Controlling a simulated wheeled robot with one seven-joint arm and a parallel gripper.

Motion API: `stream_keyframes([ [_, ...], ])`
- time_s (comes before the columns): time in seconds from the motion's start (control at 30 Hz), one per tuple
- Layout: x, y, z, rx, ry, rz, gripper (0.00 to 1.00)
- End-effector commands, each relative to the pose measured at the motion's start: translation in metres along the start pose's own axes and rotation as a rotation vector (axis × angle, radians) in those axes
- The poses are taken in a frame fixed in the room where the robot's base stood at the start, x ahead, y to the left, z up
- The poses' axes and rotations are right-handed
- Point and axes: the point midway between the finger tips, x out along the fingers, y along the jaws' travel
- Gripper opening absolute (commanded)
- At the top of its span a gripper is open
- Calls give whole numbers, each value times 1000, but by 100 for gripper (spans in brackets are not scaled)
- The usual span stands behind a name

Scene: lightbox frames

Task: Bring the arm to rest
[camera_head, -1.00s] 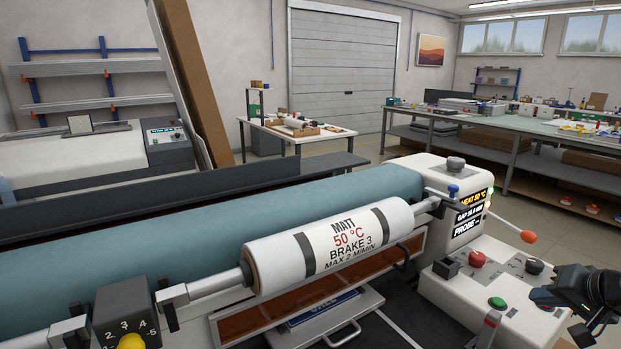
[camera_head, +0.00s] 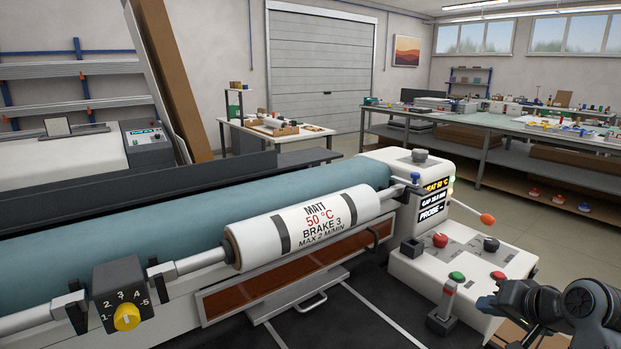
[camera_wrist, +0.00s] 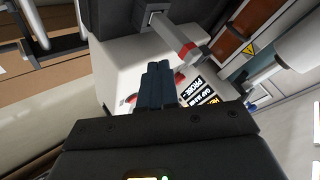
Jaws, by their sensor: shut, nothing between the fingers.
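My gripper (camera_head: 487,304) is at the lower right of the head view, beside the front of the white control panel (camera_head: 465,255). In the wrist view, my gripper's fingers (camera_wrist: 157,68) are together with nothing between them. They point toward the panel, which carries red, green and black knobs. The gap between fingertips and panel is hard to judge. A lever with a red tip (camera_wrist: 190,50) on a dark base shows just beyond the fingers; the same lever (camera_head: 447,300) stands left of my gripper in the head view.
A laminator with a teal roller (camera_head: 190,215) and a white film roll (camera_head: 300,228) fills the left and middle. An orange-tipped handle (camera_head: 487,219) sticks out at its right end. A long workbench (camera_head: 480,125) stands behind. Grey floor (camera_head: 545,225) is clear between.

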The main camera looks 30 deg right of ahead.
Motion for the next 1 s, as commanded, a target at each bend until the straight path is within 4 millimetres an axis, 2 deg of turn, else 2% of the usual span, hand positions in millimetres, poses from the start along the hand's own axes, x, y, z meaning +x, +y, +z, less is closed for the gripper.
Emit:
stream_keyframes([
  [0.03, 4, -4, 13, -6, -1, -7, 0],
  [0.17, 10, -16, 44, -29, 13, -24, 0],
  [0.27, 13, -25, 77, -54, 27, -39, 0],
  [0.47, 2, -42, 162, -145, 66, -74, 0],
  [0.57, -14, -46, 200, -203, 89, -90, 0],
  [0.7, -44, -46, 245, -300, 123, -118, 0],
  [0.9, -102, -41, 292, -461, 172, -176, 0],
  [1.0, -134, -38, 307, -552, 198, -216, 0],
])
